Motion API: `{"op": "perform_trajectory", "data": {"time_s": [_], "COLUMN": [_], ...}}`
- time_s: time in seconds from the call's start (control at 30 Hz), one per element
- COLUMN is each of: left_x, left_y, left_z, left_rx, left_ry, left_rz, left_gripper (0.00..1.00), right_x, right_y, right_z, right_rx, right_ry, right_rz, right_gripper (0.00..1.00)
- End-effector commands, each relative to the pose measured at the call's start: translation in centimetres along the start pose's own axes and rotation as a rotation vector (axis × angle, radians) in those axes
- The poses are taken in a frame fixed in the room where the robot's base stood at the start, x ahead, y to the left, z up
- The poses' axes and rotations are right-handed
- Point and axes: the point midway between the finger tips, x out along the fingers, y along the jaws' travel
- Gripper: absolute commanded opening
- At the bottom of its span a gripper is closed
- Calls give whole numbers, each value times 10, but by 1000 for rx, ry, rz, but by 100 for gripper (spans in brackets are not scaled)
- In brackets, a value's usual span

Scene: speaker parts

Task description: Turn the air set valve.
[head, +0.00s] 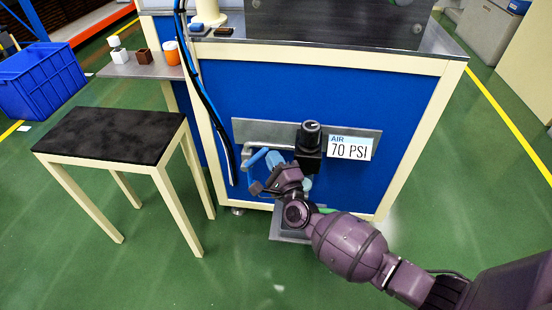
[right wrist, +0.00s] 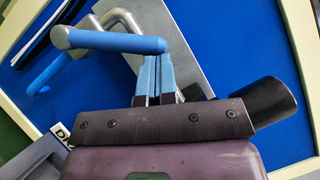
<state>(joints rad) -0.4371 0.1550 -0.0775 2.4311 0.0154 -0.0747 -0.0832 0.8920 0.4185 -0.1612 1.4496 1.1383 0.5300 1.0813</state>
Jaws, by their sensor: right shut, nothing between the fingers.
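The air set is mounted on a grey plate on the blue panel, with a black regulator knob (head: 311,134) and a silver pipe to its left. A blue valve handle (right wrist: 110,41) lies across the upper left of the right wrist view; in the head view it shows small, left of the black body (head: 257,157). My right gripper (head: 274,160) is at the valve, shut and empty. In the right wrist view its blue fingertips (right wrist: 156,60) are together just below the handle's right end. I cannot tell whether they touch it. My left gripper is not in view.
A label (head: 350,148) reads "AIR 70 PSI". Blue and black hoses hang down the left of the panel. A black-topped table (head: 110,134) stands at left, with a blue crate (head: 42,80) beyond. The green floor is free at right.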

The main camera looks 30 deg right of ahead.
Motion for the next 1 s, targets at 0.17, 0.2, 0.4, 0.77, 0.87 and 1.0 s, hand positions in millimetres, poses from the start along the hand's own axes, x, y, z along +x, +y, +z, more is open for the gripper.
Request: {"op": "perform_trajectory", "data": {"time_s": [0.17,0.2,0.4,0.77,0.87,1.0], "left_x": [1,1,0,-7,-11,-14], "left_y": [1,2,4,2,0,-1], "left_z": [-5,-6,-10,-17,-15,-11], "left_rx": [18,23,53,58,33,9], "left_ry": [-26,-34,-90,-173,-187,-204], "left_rz": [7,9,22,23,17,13], "left_gripper": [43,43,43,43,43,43], "right_x": [5,6,14,31,35,37], "right_y": [-8,-10,-17,-30,-29,-23], "right_z": [6,7,15,40,46,52], "right_rx": [-59,-79,-127,-272,-337,-410], "right_ry": [-1,-1,-3,-1,0,1], "right_rz": [34,47,73,169,213,270], "right_gripper": [0,0,0,0,0,0]}}
